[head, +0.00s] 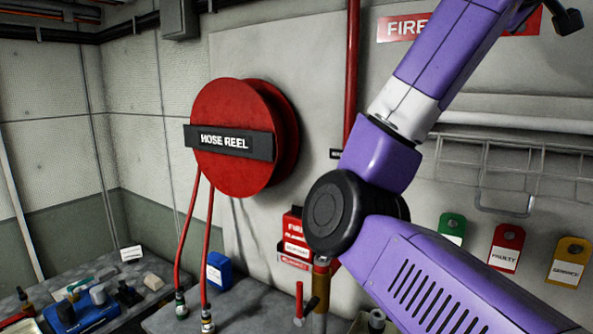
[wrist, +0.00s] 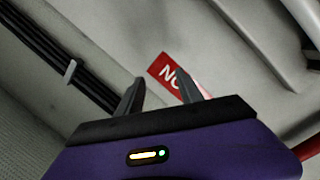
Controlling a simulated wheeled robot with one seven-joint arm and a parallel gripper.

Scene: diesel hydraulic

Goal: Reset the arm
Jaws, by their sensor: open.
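My purple arm fills the right half of the head view, its upper link raised and running out of the top edge. My gripper is outside the head view. In the wrist view my gripper (wrist: 160,92) is open, its two dark fingers apart with nothing between them that it holds. Behind the fingers is a red sign (wrist: 167,70) with white letters "NO", the rest of it hidden by a finger. The gripper points toward the upper wall or ceiling.
A red hose reel (head: 235,115) hangs on the wall, with two red hoses running down. A bench (head: 75,270) at lower left carries several small items. Green, red and yellow tags (head: 507,247) hang at right below a wire rack (head: 500,180). A red pipe (head: 352,70) runs up the wall.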

